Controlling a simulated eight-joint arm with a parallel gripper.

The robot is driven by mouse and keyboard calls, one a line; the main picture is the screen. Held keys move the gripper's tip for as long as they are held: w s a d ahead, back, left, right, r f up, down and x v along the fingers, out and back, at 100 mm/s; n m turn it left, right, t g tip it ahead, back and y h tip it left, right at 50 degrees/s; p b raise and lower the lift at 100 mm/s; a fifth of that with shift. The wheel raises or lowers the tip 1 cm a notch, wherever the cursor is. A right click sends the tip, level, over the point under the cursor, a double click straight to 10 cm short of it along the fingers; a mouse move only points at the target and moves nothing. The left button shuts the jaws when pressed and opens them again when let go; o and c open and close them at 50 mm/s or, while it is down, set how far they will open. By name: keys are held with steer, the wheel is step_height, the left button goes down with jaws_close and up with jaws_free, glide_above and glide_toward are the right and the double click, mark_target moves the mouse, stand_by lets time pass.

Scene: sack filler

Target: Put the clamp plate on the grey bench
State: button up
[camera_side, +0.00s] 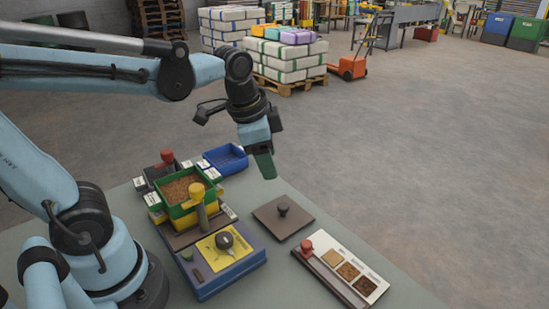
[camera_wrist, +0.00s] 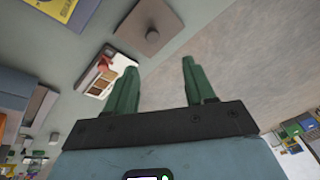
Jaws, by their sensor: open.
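The clamp plate appears to be the flat brown square plate (camera_side: 268,219) with a dark round knob on top. It lies flat on the grey bench (camera_side: 225,285), right of the blue machine base. It also shows in the wrist view (camera_wrist: 140,38) near the top centre, beyond my fingers. My gripper (camera_side: 265,168) hangs in the air above and behind the plate, clear of it. In the wrist view my gripper's (camera_wrist: 161,70) two green fingers stand apart with nothing between them.
A blue machine base (camera_side: 228,275) with a yellow panel and dark knob stands left of the plate. A green hopper (camera_side: 185,195) of grain and a blue tray (camera_side: 226,160) stand behind. A sample board (camera_side: 345,272) with a red knob lies at right.

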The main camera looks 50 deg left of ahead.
steer(key=s+n+t, duration=0.1)
steer(key=n, duration=0.1)
steer(key=s+f+n+t, duration=0.1)
steer(key=n, duration=0.1)
steer(key=s+n+t, duration=0.1)
steer(key=n, duration=0.1)
steer(key=shift+a+f+n+t, duration=0.25)
steer(key=shift+a+n+t, duration=0.15)
